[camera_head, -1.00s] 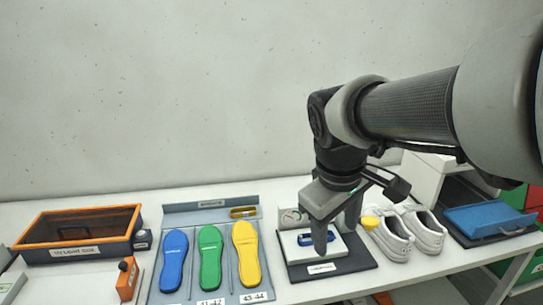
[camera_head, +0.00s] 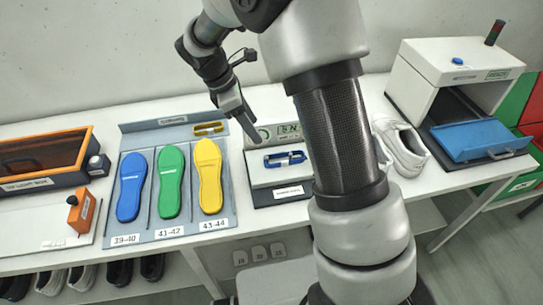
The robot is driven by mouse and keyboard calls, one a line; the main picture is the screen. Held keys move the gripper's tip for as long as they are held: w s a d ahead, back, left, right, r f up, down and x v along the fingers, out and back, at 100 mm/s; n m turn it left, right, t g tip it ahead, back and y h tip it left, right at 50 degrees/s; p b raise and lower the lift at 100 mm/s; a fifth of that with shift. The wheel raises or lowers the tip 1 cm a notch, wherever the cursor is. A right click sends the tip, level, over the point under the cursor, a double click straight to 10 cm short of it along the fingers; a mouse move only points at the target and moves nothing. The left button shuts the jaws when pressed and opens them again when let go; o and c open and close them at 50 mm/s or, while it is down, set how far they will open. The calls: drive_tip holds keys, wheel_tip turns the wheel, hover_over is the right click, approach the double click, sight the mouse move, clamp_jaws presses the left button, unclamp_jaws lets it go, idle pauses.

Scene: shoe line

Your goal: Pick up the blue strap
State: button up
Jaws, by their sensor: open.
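The blue strap (camera_head: 271,161) lies as a small loop on the white top of a dark-based station (camera_head: 266,178) in the middle of the table, in front of a small gauge panel. My gripper (camera_head: 251,132) is above and to the left of the strap, near the back of the station. It is open and empty, with its fingers pointing down and apart from the strap. My arm covers the right part of the station.
A tray with blue, green and yellow insoles (camera_head: 205,225) is left of the station. White shoes (camera_head: 407,150) stand to the right, beside a white machine with a blue tray (camera_head: 478,140). An orange-edged box (camera_head: 38,190) is far left.

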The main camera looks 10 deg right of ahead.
sight(272, 155)
drive_tip(key=p+x, duration=0.1)
drive_tip(key=x, duration=1.4)
drive_tip(key=shift+a, duration=0.1)
drive_tip(key=c, duration=1.2)
drive_tip(key=shift+w+r, duration=0.1)
wheel_tip(272, 155, up, 18)
drive_tip(key=shift+f, duration=0.1)
